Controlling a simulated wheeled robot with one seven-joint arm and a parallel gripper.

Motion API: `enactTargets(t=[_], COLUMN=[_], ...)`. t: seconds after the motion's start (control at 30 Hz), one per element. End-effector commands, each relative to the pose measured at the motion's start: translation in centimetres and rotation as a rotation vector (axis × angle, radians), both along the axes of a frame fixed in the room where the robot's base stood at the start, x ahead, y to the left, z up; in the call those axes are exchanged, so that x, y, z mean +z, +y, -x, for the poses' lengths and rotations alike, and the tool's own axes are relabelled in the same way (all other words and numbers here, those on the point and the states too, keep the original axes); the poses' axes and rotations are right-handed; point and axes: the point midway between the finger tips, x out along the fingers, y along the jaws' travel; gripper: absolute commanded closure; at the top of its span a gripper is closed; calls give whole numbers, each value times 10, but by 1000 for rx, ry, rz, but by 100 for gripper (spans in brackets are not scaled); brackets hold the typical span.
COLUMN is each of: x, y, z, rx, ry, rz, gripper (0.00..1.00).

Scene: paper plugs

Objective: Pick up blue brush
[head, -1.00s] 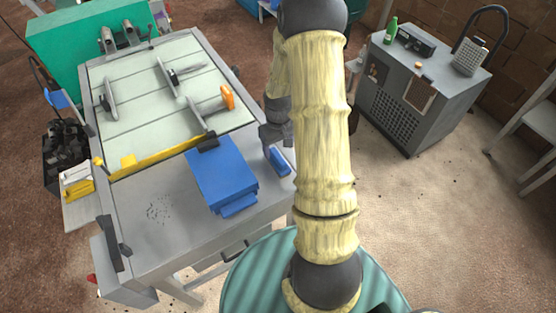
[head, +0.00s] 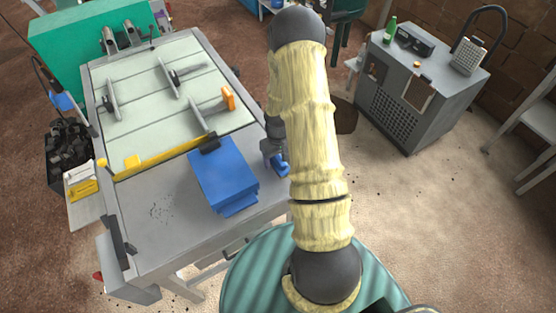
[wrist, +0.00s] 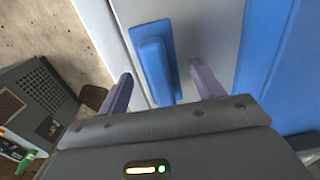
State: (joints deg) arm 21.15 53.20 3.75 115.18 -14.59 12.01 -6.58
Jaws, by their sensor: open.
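The blue brush (wrist: 157,62) lies on the grey metal table near its right edge. In the head view the brush (head: 281,168) is partly hidden by my gripper (head: 274,150) and arm. In the wrist view my gripper (wrist: 160,86) is open, with one finger on each side of the brush's near end. The fingers look apart from the brush, and nothing is held. How far the fingertips are above the table is hard to tell.
A larger blue block (head: 224,172) sits on the table (head: 160,230) left of the brush. A machine bed with clamps (head: 150,95) lies behind. A grey cabinet (head: 400,105) stands on the right, across open floor.

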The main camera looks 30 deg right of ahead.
Motion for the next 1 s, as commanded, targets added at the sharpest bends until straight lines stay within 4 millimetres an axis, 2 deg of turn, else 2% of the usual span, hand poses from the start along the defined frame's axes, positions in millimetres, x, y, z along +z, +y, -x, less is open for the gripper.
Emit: enactTargets(t=[0.2, 0.7, 0.73, 0.9, 0.97, 1.0], x=[-14, -15, -15, -15, -15, -15], y=[0, 0, 0, 0, 0, 0], z=[1, 0, 0, 0, 0, 0], rx=[1, 0, 0, 0, 0, 0], ry=[1, 1, 1, 1, 1, 1], rz=[0, 0, 0, 0, 0, 0], gripper=[34, 34, 36, 69, 81, 83])
